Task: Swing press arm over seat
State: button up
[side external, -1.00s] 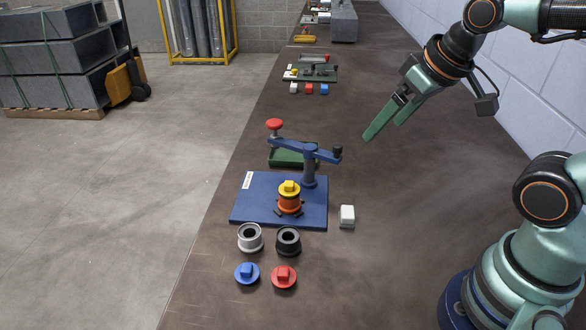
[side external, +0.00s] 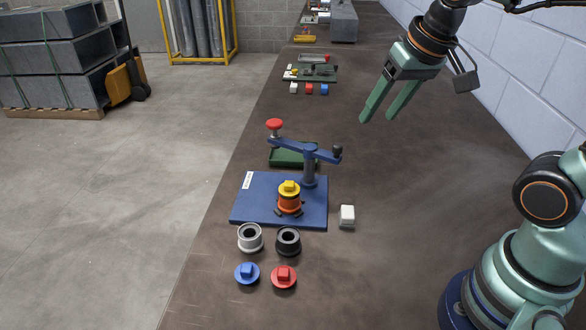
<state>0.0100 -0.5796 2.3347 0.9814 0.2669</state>
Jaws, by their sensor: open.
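The blue press arm (side external: 318,153) sits on a post on the blue base plate (side external: 250,208). Its red-topped end (side external: 275,124) points to the back left, and its black knob (side external: 337,151) is at the right end. The seat on the plate holds an orange part with a yellow cap (side external: 289,190); the seat itself is mostly hidden under it. The press arm is swung away behind the seat, not above it. My gripper (side external: 376,121) has green fingers, is open and empty, and is in the air behind and right of the press arm, touching nothing.
A green tray (side external: 283,158) lies behind the plate. A white block (side external: 347,216) is right of it. Grey (side external: 250,237) and black (side external: 288,241) rings and blue (side external: 246,273) and red (side external: 284,277) caps lie in front. The bench's right side is clear.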

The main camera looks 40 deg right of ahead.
jog(key=w+r+m+g, duration=0.1)
jog(key=w+m+g, duration=0.1)
jog(key=w+m, duration=0.4)
jog(key=m+g, duration=0.3)
jog(key=m, duration=0.6)
send_near(338, 145)
notch_tip(338, 145, down, 9)
jog(key=shift+s+r, duration=0.1)
jog(key=shift+r, duration=0.05)
grip_shut()
dwell(0.8)
